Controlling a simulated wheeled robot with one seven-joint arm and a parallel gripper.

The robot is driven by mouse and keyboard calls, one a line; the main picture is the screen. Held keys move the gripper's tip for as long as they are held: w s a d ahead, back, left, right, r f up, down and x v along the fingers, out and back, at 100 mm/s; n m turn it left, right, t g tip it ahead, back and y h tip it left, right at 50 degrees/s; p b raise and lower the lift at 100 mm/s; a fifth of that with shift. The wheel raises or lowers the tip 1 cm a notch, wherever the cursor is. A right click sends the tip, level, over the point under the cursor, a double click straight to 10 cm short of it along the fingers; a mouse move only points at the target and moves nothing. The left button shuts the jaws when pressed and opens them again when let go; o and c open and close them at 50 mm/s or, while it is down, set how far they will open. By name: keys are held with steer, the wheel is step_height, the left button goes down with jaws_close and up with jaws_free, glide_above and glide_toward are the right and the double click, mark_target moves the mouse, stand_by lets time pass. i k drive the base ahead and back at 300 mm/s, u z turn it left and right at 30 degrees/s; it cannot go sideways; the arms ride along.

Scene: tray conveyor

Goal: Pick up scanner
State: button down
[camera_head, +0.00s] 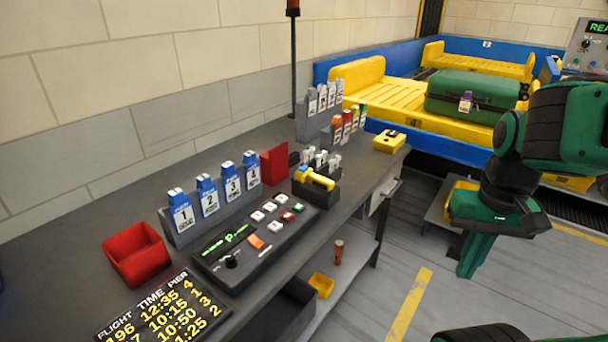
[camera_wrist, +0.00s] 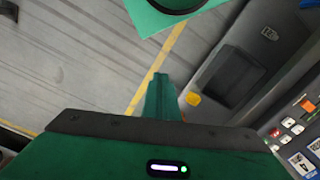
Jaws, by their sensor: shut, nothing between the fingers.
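The scanner (camera_head: 317,179) looks to be the yellow handheld device resting in a black holder (camera_head: 318,195) on the grey counter, right of the button panel. My gripper (camera_head: 468,270) is over the floor to the right of the counter, well apart from the scanner, fingers pointing down. Its green fingers are together and empty. They also show in the wrist view (camera_wrist: 158,80), above the floor. I cannot make out the scanner in the wrist view.
The counter (camera_head: 75,235) holds a red bin (camera_head: 136,254), numbered blue-topped tags (camera_head: 207,195), a button panel (camera_head: 250,240) and a flight board (camera_head: 165,312). A yellow bin (camera_head: 321,285) sits on the lower shelf. A green suitcase (camera_head: 470,95) lies on the yellow tray conveyor behind.

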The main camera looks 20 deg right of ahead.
mark_target(326, 184)
steer(key=z, duration=1.3)
steer(key=k, duration=1.3)
steer(key=u, duration=0.55)
steer(key=i, duration=1.6)
steer(key=u, duration=0.05)
